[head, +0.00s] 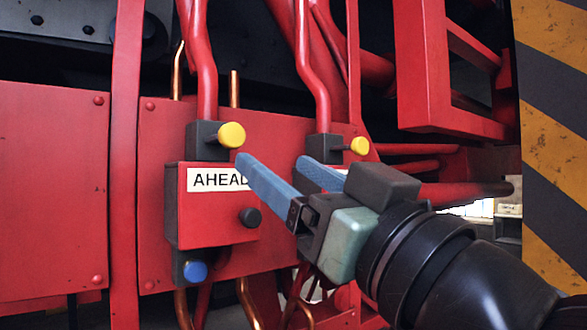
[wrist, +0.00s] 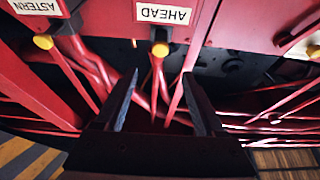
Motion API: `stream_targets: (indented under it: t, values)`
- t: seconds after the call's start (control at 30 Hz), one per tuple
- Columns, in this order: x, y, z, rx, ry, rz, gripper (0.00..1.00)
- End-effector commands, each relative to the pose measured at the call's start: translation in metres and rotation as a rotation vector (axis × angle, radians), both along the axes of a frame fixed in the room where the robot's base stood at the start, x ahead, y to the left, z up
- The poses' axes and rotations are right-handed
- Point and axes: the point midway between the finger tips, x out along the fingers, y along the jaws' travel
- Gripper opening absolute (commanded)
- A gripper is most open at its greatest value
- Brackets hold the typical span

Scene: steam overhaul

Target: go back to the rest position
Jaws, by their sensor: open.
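My gripper (head: 282,178) is open and empty, with two blue fingers pointing up and left in the head view. It is in front of the red box labelled AHEAD (head: 208,231) and covers the end of that label. In the wrist view my gripper's fingers (wrist: 160,100) are spread apart with nothing between them. The AHEAD label (wrist: 163,14) shows upside down beyond them, with a yellow knob (wrist: 160,49) just below it. I cannot tell whether the fingers touch anything.
Red pipes (head: 310,75) run above. A striped yellow and black post (head: 552,150) stands at right. An ASTERN label (wrist: 36,6) shows in the wrist view.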

Motion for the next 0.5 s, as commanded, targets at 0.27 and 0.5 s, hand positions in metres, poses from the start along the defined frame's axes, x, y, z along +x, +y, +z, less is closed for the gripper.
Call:
stream_targets:
  t: [0.27,0.5]
  values:
    - [0.000,0.000,0.000,0.000,0.000,0.000,0.71]
    - [-0.013,0.017,0.007,0.023,-0.120,-0.032,0.71]
